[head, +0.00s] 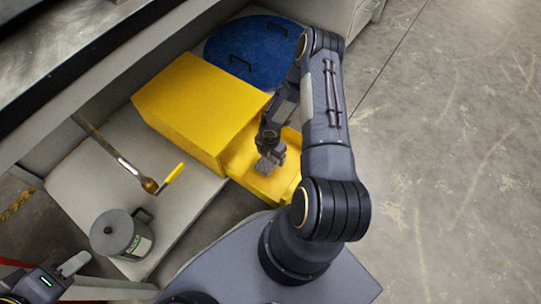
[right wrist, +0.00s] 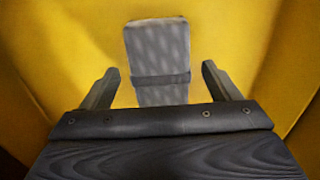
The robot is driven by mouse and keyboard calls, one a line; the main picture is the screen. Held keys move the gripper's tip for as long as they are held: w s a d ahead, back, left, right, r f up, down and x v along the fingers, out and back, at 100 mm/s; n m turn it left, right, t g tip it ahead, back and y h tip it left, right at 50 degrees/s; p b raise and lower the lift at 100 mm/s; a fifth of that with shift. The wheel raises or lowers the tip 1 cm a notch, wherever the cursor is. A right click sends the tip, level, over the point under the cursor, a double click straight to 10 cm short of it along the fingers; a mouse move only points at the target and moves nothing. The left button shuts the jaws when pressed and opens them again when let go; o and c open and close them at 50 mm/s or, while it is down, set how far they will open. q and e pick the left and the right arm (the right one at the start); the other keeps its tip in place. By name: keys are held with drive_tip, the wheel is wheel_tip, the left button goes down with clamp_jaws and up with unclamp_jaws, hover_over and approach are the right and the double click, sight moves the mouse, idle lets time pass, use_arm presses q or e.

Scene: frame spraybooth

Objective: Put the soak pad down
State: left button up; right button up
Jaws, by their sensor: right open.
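The soak pad is a grey, ribbed oblong pad (right wrist: 160,50) with a dark strap across it. In the right wrist view it lies against a yellow surface, between and beyond the two fingers of my right gripper (right wrist: 156,85). The fingers are spread, with a gap on each side of the pad. In the head view my right gripper (head: 270,157) is low over the yellow open tray (head: 283,187), and the pad is hard to tell apart from it. My left gripper (head: 66,279) is at the bottom left corner, partly cut off; its jaw opening is unclear.
A yellow box (head: 195,105) stands directly behind the tray. A blue round lid (head: 255,50) with black handles lies farther back. Concrete floor is clear at right.

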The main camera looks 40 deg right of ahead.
wheel_tip(320, 180, up, 11)
drive_tip(key=p, duration=0.4)
wheel_tip(320, 180, up, 25)
drive_tip(key=m+t+h, duration=0.1)
drive_tip(key=m+t, duration=0.1)
drive_tip(key=m, duration=0.9)
hover_over(271, 157)
drive_tip(key=s, duration=0.1)
drive_tip(key=s+a+r+m+t+y, duration=0.3)
drive_tip(key=s+a+r+m+y, duration=0.1)
drive_tip(key=s+a+r+m, duration=0.8)
drive_tip(key=s+a+r, duration=0.1)
drive_tip(key=s+r, duration=0.1)
drive_tip(key=s, duration=0.1)
drive_tip(key=shift+a+r+t+y, duration=0.15)
drive_tip(key=shift+t+y, duration=0.15)
drive_tip(key=shift+y, duration=0.1)
drive_tip(key=shift+r, duration=0.1)
